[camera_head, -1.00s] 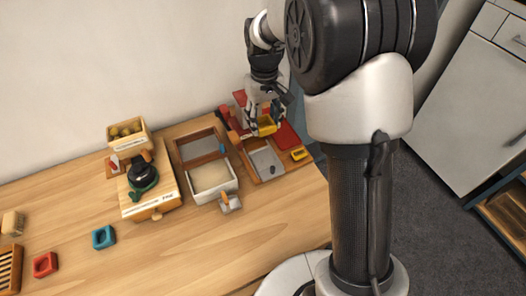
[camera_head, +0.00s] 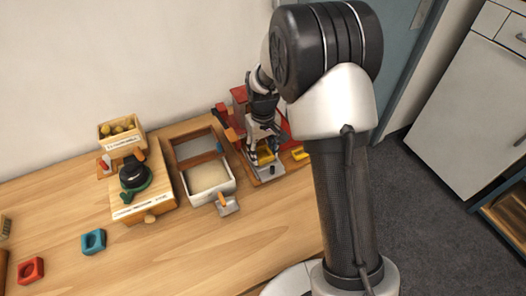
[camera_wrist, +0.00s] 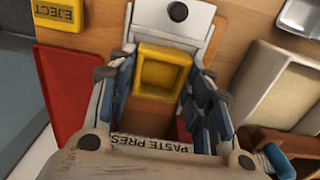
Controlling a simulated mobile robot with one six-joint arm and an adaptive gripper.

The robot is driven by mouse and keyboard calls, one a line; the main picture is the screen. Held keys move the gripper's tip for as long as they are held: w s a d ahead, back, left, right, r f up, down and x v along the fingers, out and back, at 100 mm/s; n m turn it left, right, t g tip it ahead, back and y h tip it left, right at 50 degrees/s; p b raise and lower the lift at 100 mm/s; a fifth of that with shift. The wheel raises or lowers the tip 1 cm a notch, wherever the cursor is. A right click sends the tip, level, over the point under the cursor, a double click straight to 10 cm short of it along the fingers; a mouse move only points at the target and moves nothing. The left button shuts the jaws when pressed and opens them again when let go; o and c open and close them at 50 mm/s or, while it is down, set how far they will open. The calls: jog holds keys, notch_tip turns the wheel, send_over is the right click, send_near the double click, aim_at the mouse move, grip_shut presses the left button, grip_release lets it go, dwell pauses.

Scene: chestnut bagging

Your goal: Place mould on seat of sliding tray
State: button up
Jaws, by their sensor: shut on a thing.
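My gripper (camera_head: 262,146) is shut on the yellow mould (camera_head: 265,156), a square block with a hollow in its top. In the wrist view, the mould (camera_wrist: 163,52) sits between the blue-padded fingers of my gripper (camera_wrist: 162,82). The grey sliding tray (camera_head: 273,174) of the paste press shows under and in front of the mould; in the wrist view, its pale end (camera_wrist: 170,22) with a black knob lies just past the mould. The mould is over or on the tray; I cannot tell whether it touches. The seat is hidden.
The red paste press (camera_head: 240,100) stands behind my gripper. A yellow EJECT block (camera_wrist: 60,12) and a red plate (camera_wrist: 70,92) lie beside the tray. A white bin (camera_head: 208,180) stands to the left. Blue (camera_head: 93,241) and red (camera_head: 31,270) moulds lie on the open table.

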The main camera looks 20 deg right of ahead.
jog(key=o, duration=1.1)
notch_tip(320, 180, up, 12)
jog(key=p, duration=0.4)
notch_tip(320, 180, up, 7)
jog(key=t, duration=0.1)
send_over(263, 153)
jog(key=s, duration=0.4)
jog(key=s+r+t, duration=0.1)
jog(key=s+r, duration=0.1)
jog(key=s, duration=0.6)
jog(key=s+r+m+t, duration=0.1)
jog(key=s+r, duration=0.2)
jog(key=s, duration=0.5)
jog(key=s+r+m+t, duration=0.1)
jog(key=s+r, duration=0.1)
jog(key=s, duration=0.6)
jog(key=shift+d+r+t, duration=0.1)
jog(key=shift+r+t, duration=0.15)
jog(key=shift+t, duration=0.05)
jog(key=shift+w, duration=0.1)
